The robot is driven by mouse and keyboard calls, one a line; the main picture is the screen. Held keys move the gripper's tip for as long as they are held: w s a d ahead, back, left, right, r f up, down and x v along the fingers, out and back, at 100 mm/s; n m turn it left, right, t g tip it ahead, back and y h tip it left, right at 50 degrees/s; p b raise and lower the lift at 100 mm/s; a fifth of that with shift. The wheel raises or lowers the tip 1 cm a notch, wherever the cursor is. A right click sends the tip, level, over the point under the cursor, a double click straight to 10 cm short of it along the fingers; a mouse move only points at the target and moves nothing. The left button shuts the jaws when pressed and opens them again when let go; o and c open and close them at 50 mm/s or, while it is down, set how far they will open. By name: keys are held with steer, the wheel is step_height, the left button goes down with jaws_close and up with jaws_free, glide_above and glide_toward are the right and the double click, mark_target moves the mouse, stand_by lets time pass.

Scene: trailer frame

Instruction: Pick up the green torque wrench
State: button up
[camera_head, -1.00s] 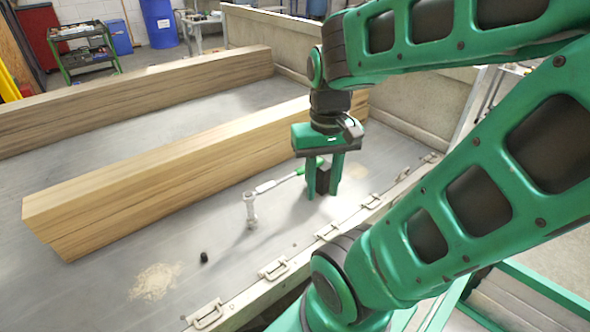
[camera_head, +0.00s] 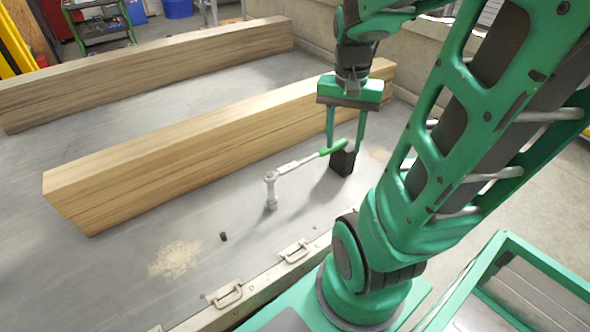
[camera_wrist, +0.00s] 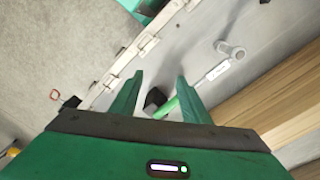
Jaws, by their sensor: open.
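The green torque wrench has a green handle (camera_head: 333,147), a silver shaft (camera_head: 297,163) and a socket end that stands on the grey trailer bed (camera_head: 150,215). Its handle end rests on or against a small black block (camera_head: 342,162). My gripper (camera_head: 345,144) is open, pointing down over the handle end, with its fingers to either side of the handle and block in the head view. In the wrist view the green handle (camera_wrist: 188,97) shows near the right fingertip, and the black block (camera_wrist: 154,98) shows between the fingers of my gripper (camera_wrist: 154,80). I cannot tell exact depth.
A long wooden beam (camera_head: 180,155) lies just behind the wrench, and a second beam (camera_head: 150,70) lies farther back. A small black piece (camera_head: 223,237) and a sawdust patch (camera_head: 176,258) lie at front left. Latches line the trailer's side edge (camera_head: 258,290).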

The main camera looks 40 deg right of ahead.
steer(key=w+d+f+m, duration=0.2)
steer(key=w, duration=0.1)
steer(key=w+d+f+m, duration=0.2)
steer(key=w, duration=0.1)
steer(key=w+d+f+m, duration=0.2)
steer(key=w+d+m, duration=0.1)
steer(key=w, duration=0.1)
steer(key=shift+w+d+f, duration=0.1)
steer(key=shift+f, duration=0.05)
steer(key=shift+w+f, duration=0.15)
steer(key=shift+f, duration=0.15)
step_height(320, 180, down, 10)
steer(key=shift+w+d+f, duration=0.1)
steer(key=shift+w+f, duration=0.05)
steer(key=shift+f, duration=0.1)
jaws_close()
